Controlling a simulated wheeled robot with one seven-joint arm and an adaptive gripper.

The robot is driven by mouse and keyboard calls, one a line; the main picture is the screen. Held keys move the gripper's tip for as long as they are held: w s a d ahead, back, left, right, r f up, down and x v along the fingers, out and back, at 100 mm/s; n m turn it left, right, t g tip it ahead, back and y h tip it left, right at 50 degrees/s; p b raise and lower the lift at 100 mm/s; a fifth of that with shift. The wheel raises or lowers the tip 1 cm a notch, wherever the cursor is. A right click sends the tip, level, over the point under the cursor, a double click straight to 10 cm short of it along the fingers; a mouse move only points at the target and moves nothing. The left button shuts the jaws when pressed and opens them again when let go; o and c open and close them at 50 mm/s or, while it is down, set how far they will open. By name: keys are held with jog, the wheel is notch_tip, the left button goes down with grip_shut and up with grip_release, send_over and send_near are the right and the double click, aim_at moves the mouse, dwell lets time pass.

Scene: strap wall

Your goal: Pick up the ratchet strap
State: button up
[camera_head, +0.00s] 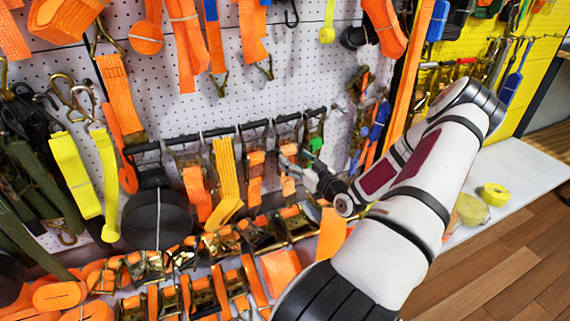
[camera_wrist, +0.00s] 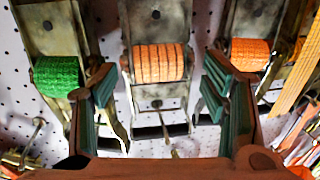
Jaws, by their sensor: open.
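Several ratchet straps hang in a row on the pegboard wall in the head view. One with an orange roll and metal ratchet frame (camera_wrist: 158,62) is in the middle of the wrist view; it is partly hidden by my gripper in the head view (camera_head: 288,185). My gripper (camera_wrist: 158,88) is open, with one green-padded finger to each side of that strap's lower frame. Nothing is held; whether the fingers touch the strap I cannot tell. In the head view my gripper (camera_head: 298,165) is close to the wall.
A ratchet with green webbing (camera_wrist: 58,75) is close on the left in the wrist view, and another orange one (camera_wrist: 249,54) on the right. More ratchets (camera_head: 215,242) lie in rows below. A white shelf (camera_head: 520,175) with yellow rolls (camera_head: 494,195) stands at the right.

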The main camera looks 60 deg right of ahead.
aim_at(289, 155)
jog(key=shift+f+b+x, duration=0.15)
jog(key=shift+b+x, duration=0.35)
jog(key=shift+x, duration=0.85)
jog(key=shift+f+b+x, duration=0.15)
jog(key=shift+b+x, duration=0.3)
jog(key=shift+x, duration=0.9)
jog(key=shift+r, duration=0.15)
grip_shut()
